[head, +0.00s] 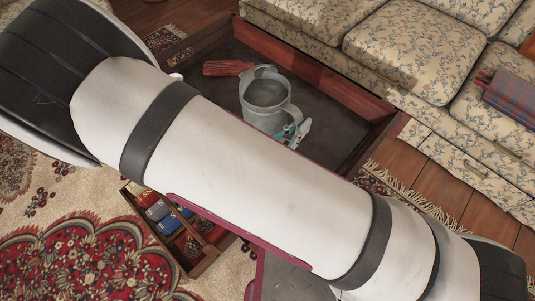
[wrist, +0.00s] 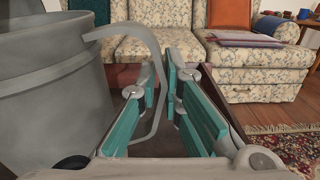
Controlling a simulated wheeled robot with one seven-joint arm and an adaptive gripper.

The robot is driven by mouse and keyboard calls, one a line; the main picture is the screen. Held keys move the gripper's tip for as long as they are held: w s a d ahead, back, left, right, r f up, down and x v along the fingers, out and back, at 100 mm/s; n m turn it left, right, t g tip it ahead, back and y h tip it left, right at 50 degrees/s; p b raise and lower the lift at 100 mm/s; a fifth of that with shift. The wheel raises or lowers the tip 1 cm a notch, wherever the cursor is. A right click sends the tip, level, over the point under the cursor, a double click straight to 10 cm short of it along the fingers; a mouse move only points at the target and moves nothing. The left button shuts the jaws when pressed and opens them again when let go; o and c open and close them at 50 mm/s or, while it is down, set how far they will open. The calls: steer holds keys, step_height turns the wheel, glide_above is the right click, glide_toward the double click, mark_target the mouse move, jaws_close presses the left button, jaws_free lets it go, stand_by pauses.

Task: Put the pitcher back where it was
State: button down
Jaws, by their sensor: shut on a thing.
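The pitcher (head: 266,92) is a grey metal vessel with a wide open top, upright over the dark coffee table (head: 215,88). I cannot tell whether its base touches the tabletop. In the wrist view the pitcher (wrist: 50,90) fills the left side, and its curved handle comes down between the teal finger pads. My gripper (head: 294,132) is at the pitcher's lower right side in the head view, partly hidden by my arm. In the wrist view my gripper (wrist: 163,95) is shut on the handle.
A red flat object (head: 228,68) lies on the table left of the pitcher. The table has a raised reddish rim. An open drawer (head: 175,220) with books juts out below. A floral sofa (head: 415,50) stands behind. A patterned rug (head: 75,255) covers the floor.

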step_height(320, 180, down, 10)
steer(key=b, duration=0.4)
steer(key=shift+f, duration=0.15)
stand_by(0.3)
steer(key=c, duration=1.8)
jaws_free()
steer(key=shift+s, duration=0.1)
steer(key=shift+o, duration=0.2)
steer(key=p+v, duration=0.2)
steer(key=v, duration=1)
steer(key=shift+a, duration=0.1)
